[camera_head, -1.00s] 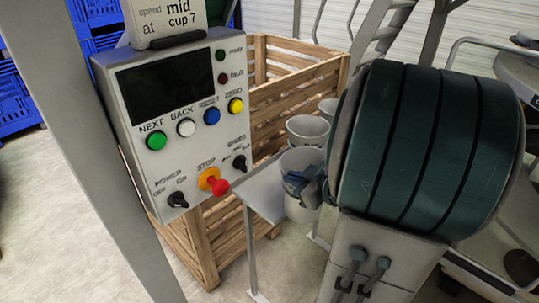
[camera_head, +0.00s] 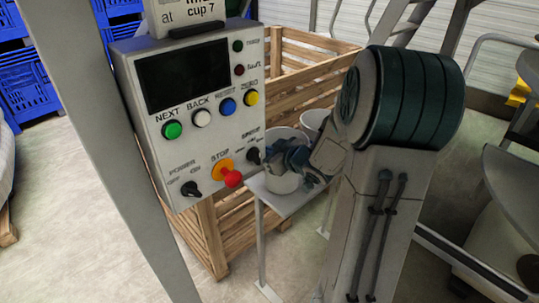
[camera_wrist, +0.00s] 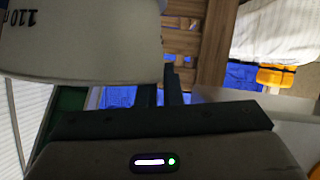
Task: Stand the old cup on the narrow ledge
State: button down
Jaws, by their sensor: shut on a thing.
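My gripper (camera_head: 296,162) is shut on a pale grey-white cup (camera_head: 282,184), with blue-grey fingers at its right side. The cup looks upright over the narrow grey ledge (camera_head: 262,194), in front of the wooden crate. I cannot tell whether its base touches the ledge. In the wrist view the cup (camera_wrist: 85,50) fills the upper left, with dark printed figures upside down. The finger tips (camera_wrist: 172,85) show beside its lower right edge. My gripper hides part of the cup in the head view.
Another pale cup (camera_head: 314,119) stands just behind. The slatted wooden crate (camera_head: 225,235) is behind the ledge. A grey post (camera_head: 100,150) stands at left; blue crates (camera_head: 35,85) are farther back.

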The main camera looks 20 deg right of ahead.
jog(key=shift+f, duration=0.2)
jog(key=shift+f, duration=0.15)
jog(key=c, duration=1.6)
grip_release()
